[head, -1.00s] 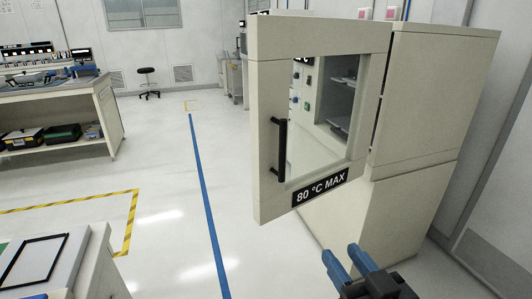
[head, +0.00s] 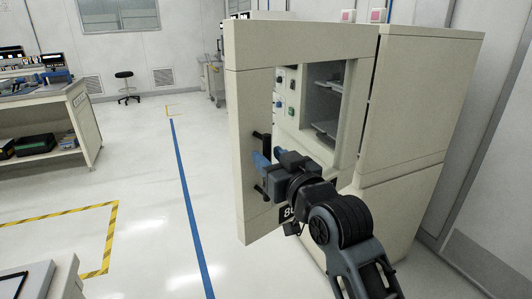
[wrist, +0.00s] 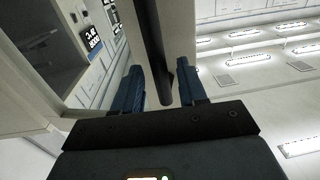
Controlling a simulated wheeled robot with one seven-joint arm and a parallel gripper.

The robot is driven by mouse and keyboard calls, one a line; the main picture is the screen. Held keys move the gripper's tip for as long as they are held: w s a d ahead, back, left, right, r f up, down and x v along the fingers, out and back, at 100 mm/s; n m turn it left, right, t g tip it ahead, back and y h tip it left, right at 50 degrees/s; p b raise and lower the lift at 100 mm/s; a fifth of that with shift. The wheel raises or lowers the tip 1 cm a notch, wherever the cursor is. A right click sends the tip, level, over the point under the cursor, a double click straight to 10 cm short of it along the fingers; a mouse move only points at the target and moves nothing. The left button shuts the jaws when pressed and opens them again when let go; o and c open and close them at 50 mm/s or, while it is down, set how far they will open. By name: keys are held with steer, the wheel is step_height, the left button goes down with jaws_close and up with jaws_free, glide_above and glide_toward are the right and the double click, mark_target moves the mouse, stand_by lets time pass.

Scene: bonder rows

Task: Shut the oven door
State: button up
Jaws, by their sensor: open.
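The oven door (head: 247,205) is a cream frame with a window and stands wide open, swung out from the oven (head: 420,110). Its black bar handle (head: 263,136) is on the door's left side and is partly hidden by my gripper. My gripper (head: 268,160) is at the handle with its blue fingers apart. In the wrist view the dark handle (wrist: 151,40) runs between the two open fingers (wrist: 163,80), with a finger on each side. I cannot tell whether either finger touches it.
Shelves (head: 326,90) show through the door's window. A workbench (head: 70,120) stands at the left and a stool (head: 126,86) at the back. The white floor left of the door is clear, marked with a blue line (head: 195,230) and yellow-black tape (head: 109,240).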

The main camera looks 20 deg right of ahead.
steer(key=shift+w+a, duration=0.1)
steer(key=shift+w, duration=0.95)
jaws_close()
